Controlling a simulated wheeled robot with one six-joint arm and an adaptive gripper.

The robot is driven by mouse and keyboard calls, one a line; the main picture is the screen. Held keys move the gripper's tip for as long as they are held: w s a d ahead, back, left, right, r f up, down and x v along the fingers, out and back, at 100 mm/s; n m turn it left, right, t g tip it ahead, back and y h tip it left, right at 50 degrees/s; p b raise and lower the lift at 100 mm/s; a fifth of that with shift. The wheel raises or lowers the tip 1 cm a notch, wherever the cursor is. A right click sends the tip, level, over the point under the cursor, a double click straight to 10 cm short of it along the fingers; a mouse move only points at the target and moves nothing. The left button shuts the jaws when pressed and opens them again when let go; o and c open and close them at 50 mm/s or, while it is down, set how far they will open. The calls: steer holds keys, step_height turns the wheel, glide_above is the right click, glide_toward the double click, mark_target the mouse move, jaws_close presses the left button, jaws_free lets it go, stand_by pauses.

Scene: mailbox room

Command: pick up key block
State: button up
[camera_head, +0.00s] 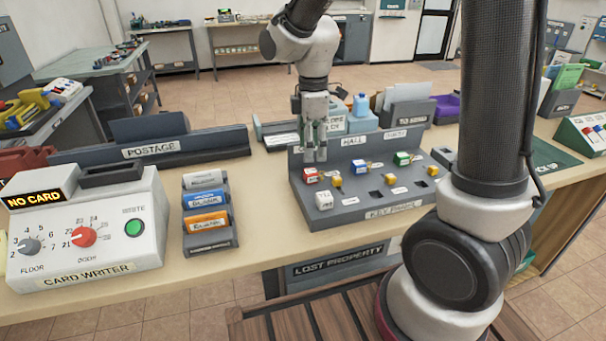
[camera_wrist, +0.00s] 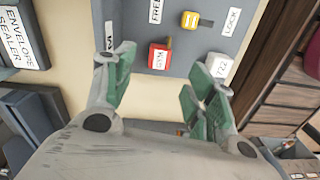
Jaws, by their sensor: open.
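Several key blocks sit on the grey sloped key panel (camera_head: 350,209). Which one the task means is not shown. My gripper (camera_head: 315,157) hangs fingers-down over the panel's left end, close to the left red block. In the wrist view my gripper (camera_wrist: 160,88) has its green-padded fingers apart with nothing between them. The red block labelled GYM (camera_wrist: 159,57) lies just beyond the fingertips, and the white block (camera_wrist: 219,68) is beyond the right finger.
The panel's raised back wall (camera_head: 375,143) stands close behind my gripper. A card writer (camera_head: 85,240) and a rack of blank cards (camera_head: 207,240) stand to the left. A postage tray (camera_head: 215,144) and a blue-grey item (camera_head: 335,117) are behind. Counter between rack and panel is clear.

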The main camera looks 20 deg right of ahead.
mark_target(311, 171)
steer(key=shift+w+a+n, duration=0.1)
steer(key=shift+a+n, duration=0.05)
steer(key=shift+n, duration=0.65)
steer(key=shift+f, duration=0.35)
step_height(311, 171, down, 7)
steer(key=shift+f, duration=0.1)
steer(key=c, duration=1)
